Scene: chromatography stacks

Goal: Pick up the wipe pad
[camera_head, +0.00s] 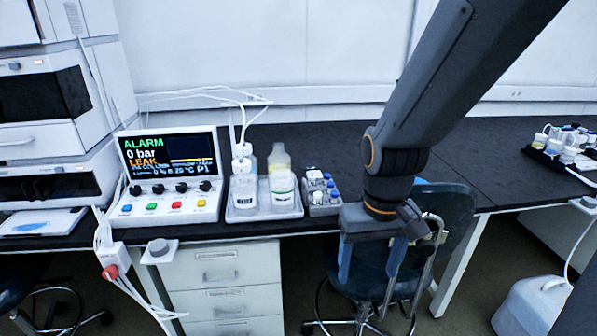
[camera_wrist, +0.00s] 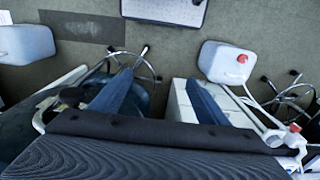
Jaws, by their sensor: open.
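I cannot surely make out the wipe pad. A flat white piece with a blue patch (camera_head: 38,222) lies at the far left of the bench, in front of the stacked instruments; I cannot tell whether it is the pad. My gripper (camera_head: 368,268) hangs pointing down in front of the bench's front edge, over the dark chair, far to the right of that piece. In the wrist view my gripper (camera_wrist: 159,77) has its two blue fingers spread apart, with only floor and furniture showing between and beyond them. It is open and empty.
The alarm-screen controller (camera_head: 168,175), a bottle tray (camera_head: 262,213) and a vial rack (camera_head: 322,207) line the bench front. The dark chair (camera_head: 447,215) is behind my gripper. White tubing hangs by the drawers (camera_head: 225,290). A jug (camera_wrist: 222,62) stands on the floor.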

